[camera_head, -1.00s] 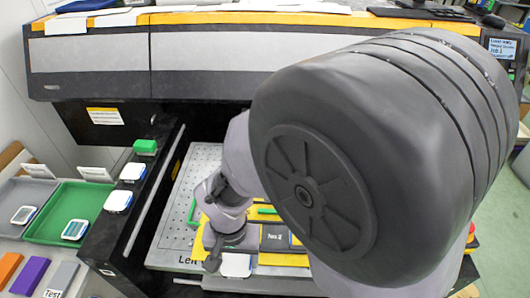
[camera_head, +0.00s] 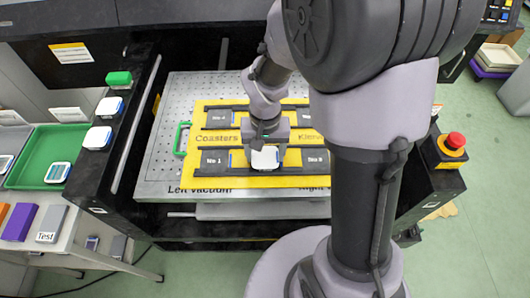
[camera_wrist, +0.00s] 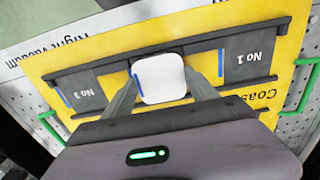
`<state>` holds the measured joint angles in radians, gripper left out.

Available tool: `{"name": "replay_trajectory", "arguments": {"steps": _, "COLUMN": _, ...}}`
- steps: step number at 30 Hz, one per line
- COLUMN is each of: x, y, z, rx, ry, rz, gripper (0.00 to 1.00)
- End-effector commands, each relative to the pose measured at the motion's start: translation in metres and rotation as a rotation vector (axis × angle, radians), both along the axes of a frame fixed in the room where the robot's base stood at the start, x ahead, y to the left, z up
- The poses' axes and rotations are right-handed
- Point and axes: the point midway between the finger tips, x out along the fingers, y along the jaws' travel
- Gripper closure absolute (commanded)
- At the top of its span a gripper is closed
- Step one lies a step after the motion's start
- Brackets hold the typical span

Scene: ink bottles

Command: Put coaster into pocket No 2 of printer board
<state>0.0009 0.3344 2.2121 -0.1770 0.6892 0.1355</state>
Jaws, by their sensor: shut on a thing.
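The printer board (camera_head: 200,182) is a yellow plate with dark labelled pockets; it also shows in the wrist view (camera_wrist: 220,40). The white square coaster (camera_head: 265,158) is between my gripper's fingers (camera_head: 266,146). In the wrist view the coaster (camera_wrist: 162,78) has a finger on each side of it, and my gripper (camera_wrist: 163,84) is shut on it. It is over the middle pocket of the near row, between pocket No 1 (camera_head: 214,159) and pocket No 3 (camera_head: 315,158). The coaster covers this pocket's label. I cannot tell whether it touches the pocket floor.
The board lies on a perforated metal bed (camera_head: 180,95) with a green handle (camera_head: 181,138) at its left. A red stop button (camera_head: 455,141) is at right.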

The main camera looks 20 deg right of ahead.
Motion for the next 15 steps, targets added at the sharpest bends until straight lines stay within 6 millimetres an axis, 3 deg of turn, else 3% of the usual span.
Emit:
{"name": "replay_trajectory", "arguments": {"steps": 1, "x": -0.0001, "y": 0.0001, "z": -0.0032, "rx": 0.0, "ry": 0.0, "rz": 0.0, "gripper": 0.81}}
{"name": "replay_trajectory", "arguments": {"steps": 2, "x": -0.0002, "y": 0.0002, "z": -0.0034, "rx": 0.0, "ry": 0.001, "rz": 0.0, "gripper": 0.31}}
{"name": "replay_trajectory", "arguments": {"steps": 5, "x": -0.0003, "y": 0.0002, "z": -0.0023, "rx": 0.0, "ry": 0.001, "rz": 0.0, "gripper": 0.12}}
{"name": "replay_trajectory", "arguments": {"steps": 15, "x": -0.0002, "y": 0.0002, "z": 0.0033, "rx": 0.0, "ry": 0.0, "rz": 0.0, "gripper": 0.11}}
